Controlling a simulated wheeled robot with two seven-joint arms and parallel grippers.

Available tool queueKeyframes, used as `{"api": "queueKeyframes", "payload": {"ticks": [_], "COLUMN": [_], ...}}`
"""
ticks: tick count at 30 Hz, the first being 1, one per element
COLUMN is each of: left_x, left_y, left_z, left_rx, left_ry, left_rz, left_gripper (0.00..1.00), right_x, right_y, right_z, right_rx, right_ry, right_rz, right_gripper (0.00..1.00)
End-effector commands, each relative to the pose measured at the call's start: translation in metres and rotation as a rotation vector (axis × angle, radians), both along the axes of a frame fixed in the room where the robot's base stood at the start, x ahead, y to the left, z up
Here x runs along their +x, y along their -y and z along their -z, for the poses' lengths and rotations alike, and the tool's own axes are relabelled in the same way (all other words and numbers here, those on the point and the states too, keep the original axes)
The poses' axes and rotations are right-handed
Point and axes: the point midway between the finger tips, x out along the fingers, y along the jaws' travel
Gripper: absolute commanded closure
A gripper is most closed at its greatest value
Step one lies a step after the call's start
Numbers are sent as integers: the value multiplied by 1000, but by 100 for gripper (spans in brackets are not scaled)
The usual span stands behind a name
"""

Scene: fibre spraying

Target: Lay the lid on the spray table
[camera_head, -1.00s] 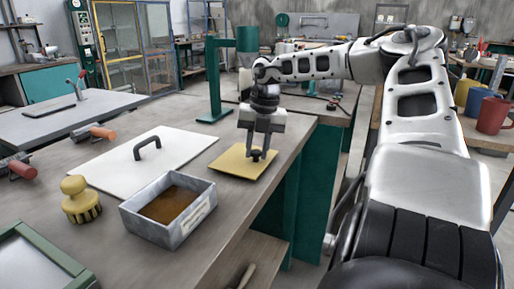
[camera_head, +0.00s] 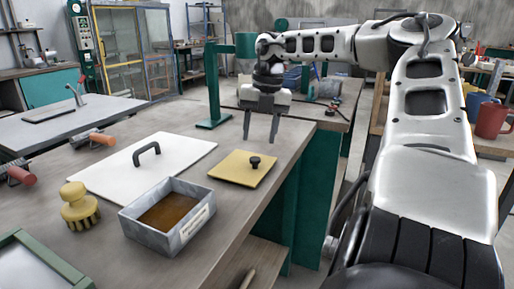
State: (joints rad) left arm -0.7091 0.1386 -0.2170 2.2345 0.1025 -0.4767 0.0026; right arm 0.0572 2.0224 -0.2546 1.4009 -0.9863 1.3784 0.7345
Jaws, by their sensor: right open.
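The yellow square lid (camera_head: 237,172) with a small black knob (camera_head: 255,161) lies flat on the grey table (camera_head: 283,140), near its right edge. My right gripper (camera_head: 261,138) is open and empty. It hangs above and behind the lid, pointing down, clear of the knob. My left gripper is not in view.
A grey metal box (camera_head: 168,215) with brown contents stands in front of the lid. A white board (camera_head: 120,172) with a black handle lies to the left. A yellow brush (camera_head: 78,203) and a green-framed tray (camera_head: 30,262) are nearer. A green post (camera_head: 213,90) stands behind.

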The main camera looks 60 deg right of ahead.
Motion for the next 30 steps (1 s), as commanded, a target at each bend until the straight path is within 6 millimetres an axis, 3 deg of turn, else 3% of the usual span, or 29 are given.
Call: {"api": "queueKeyframes", "payload": {"ticks": [3, 10, 30], "left_x": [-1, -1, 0], "left_y": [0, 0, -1], "left_z": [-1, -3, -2], "left_rx": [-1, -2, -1], "left_ry": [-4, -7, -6], "left_rz": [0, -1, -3], "left_gripper": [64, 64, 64], "right_x": [-3, -7, -7], "right_y": [3, 5, 5], "right_z": [-26, -53, -56], "right_rx": [-2, -1, 0], "right_ry": [1, 0, -1], "right_rz": [1, 2, 1], "right_gripper": [52, 52, 52]}}
